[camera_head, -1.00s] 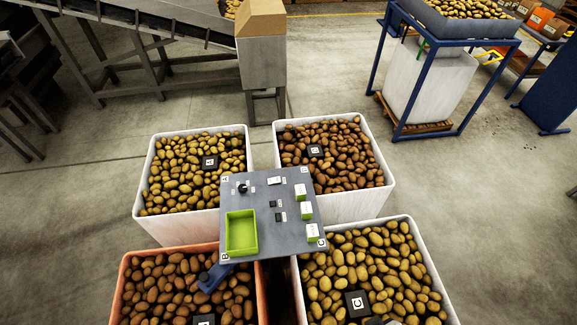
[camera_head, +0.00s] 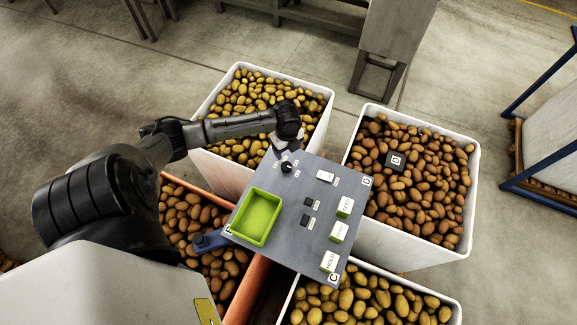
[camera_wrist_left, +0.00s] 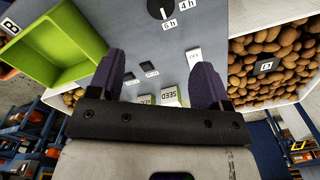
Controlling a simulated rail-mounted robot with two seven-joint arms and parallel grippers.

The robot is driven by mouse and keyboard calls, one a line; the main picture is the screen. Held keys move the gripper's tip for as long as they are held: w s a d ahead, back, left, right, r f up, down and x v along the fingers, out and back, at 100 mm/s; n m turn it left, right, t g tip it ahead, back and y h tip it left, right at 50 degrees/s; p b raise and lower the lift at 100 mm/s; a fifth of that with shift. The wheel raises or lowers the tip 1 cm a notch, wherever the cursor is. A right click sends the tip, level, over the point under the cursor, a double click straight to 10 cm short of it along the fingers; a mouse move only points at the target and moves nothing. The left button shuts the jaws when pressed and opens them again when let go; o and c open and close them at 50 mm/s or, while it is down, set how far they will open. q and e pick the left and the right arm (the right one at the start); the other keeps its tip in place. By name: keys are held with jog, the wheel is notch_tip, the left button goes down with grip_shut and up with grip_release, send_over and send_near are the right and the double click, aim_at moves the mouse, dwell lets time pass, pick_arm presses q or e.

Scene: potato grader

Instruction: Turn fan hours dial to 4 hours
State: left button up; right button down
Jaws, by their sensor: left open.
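The fan hours dial (camera_head: 286,167) is a small round black knob near the upper left corner of the grey control panel (camera_head: 285,215), with small white labels around it. In the left wrist view the dial (camera_wrist_left: 158,8) is cut off by the top edge, with labels "4 h" and "6 h" beside it. Its white mark seems to point toward "6 h". My left gripper (camera_head: 286,145) is over the panel's edge, close to the dial. In the left wrist view its purple fingers (camera_wrist_left: 159,78) are apart with nothing between them. My right gripper is out of view.
A green tray (camera_head: 235,222) lies on the panel near the dial. White blocks such as SEED (camera_head: 345,207) and dark switches are on the panel. Potato-filled crates, including a white one (camera_head: 357,158), surround it. A blue bracket (camera_head: 211,241) sticks out at left.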

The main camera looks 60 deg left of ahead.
aim_at(286, 166)
pick_arm(q)
jog(key=f, duration=1.3)
jog(key=shift+a+f, duration=0.3)
jog(key=shift+a, duration=0.1)
jog(key=c, duration=0.9)
